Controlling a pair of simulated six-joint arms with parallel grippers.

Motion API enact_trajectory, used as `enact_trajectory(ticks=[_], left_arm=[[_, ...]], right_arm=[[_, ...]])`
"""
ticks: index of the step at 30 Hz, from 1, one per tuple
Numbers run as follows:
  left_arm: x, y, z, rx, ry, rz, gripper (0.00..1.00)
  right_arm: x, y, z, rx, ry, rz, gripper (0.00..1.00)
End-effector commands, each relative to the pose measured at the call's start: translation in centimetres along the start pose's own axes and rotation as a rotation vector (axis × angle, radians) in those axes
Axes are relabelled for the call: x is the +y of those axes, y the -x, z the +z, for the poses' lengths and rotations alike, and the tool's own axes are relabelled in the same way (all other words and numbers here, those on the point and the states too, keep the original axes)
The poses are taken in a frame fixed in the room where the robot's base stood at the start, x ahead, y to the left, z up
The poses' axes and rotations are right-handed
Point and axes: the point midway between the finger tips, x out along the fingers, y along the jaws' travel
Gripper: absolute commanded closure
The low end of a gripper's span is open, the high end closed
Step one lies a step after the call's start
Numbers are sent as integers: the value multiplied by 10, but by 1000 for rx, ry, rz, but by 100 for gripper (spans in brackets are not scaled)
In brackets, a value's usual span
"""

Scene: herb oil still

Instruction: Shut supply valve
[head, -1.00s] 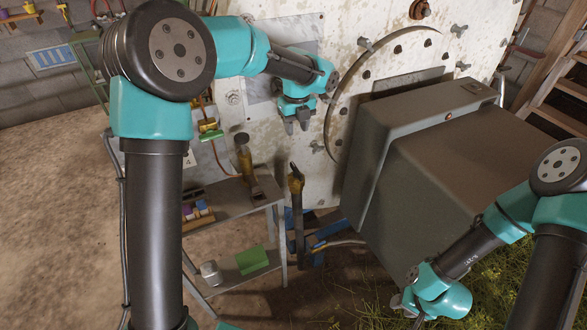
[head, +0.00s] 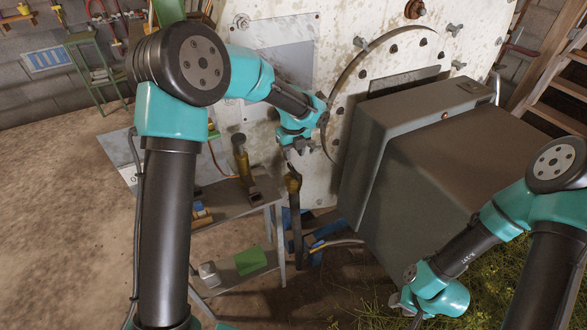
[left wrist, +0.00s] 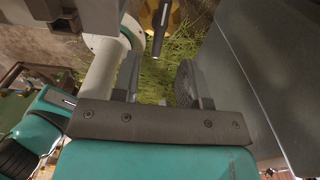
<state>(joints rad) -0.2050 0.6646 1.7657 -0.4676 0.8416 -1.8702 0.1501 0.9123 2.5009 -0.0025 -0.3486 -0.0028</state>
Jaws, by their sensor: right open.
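The supply valve appears to be the yellow fitting (head: 292,181) with a dark lever, on an upright dark pipe in front of the large pale panel. It also shows at the top of the left wrist view (left wrist: 162,14), its dark lever pointing toward the space between my fingers. My left gripper (head: 299,150) is close above the fitting in the head view. In the left wrist view its two fingers (left wrist: 160,82) are apart with nothing between them. Contact with the lever is not visible. My right gripper (head: 408,306) is low at the right, open, partly hidden by its wrist.
A large grey box (head: 440,165) stands right of the valve, close to my left gripper. Bare floor lies at the far left.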

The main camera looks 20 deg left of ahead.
Motion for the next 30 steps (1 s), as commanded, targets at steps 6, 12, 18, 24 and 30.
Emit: enact_trajectory(ticks=[6, 12, 18, 24, 30], left_arm=[[1, -39, 0, 2, 0, 3, 60], [0, -65, 0, 1, 0, 1, 60], [0, -75, 0, 1, -1, 1, 60], [0, -75, 0, 1, -1, 0, 60], [0, -75, 0, 1, 0, 0, 75]], right_arm=[[0, 0, 0, 0, 0, 0, 57], [0, 0, 0, 0, 0, 0, 57], [0, 0, 0, 0, 0, 0, 57], [0, 0, 0, 0, 0, 0, 57], [0, 0, 0, 0, 0, 0, 57]])
